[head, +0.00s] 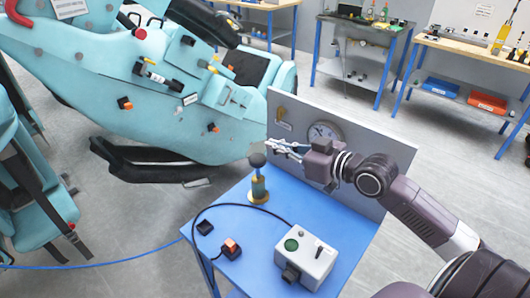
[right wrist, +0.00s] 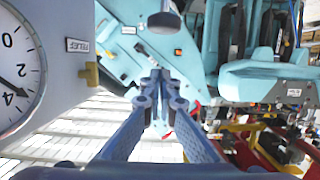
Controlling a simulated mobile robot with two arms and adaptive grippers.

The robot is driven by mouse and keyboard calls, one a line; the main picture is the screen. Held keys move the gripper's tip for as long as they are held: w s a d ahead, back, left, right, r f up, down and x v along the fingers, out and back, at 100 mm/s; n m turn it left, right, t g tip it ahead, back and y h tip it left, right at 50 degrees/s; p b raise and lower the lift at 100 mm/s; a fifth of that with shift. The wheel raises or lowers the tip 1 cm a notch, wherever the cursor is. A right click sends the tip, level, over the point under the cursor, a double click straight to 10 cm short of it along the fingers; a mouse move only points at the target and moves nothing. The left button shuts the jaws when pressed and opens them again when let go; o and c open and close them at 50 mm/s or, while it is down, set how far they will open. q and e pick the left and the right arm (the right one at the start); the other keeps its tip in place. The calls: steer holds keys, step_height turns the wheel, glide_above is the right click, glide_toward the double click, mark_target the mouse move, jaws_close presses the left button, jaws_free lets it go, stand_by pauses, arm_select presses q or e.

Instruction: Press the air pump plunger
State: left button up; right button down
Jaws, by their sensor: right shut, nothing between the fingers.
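The air pump (head: 259,188) stands upright on the blue cart's top, with a yellow base and a dark round plunger knob (head: 257,160) at its top. My right gripper (head: 272,147) is shut and empty, its fingertips pointing left just above and to the right of the knob. In the head view I cannot tell whether they touch it. In the right wrist view the closed fingers (right wrist: 158,82) meet with nothing between them. A grey rounded piece lies beyond the tips there; I cannot tell if it is the knob. My left gripper is not in view.
A grey panel with a round gauge (head: 325,134) stands behind my right gripper. The blue cart (head: 225,202) also holds a control box (head: 306,258) and an orange switch (head: 231,247). A teal coaster car (head: 160,105) is close behind on the left.

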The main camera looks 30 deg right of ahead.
mark_target(265, 164)
steer(key=w+f+p, duration=0.1)
steer(key=f, duration=0.1)
steer(key=w+a+f, duration=0.1)
steer(key=w+f, duration=0.1)
steer(key=shift+w+a+p, duration=0.15)
steer(key=shift+w+p, duration=0.1)
steer(key=shift+p, duration=0.1)
steer(key=shift+f, duration=0.45)
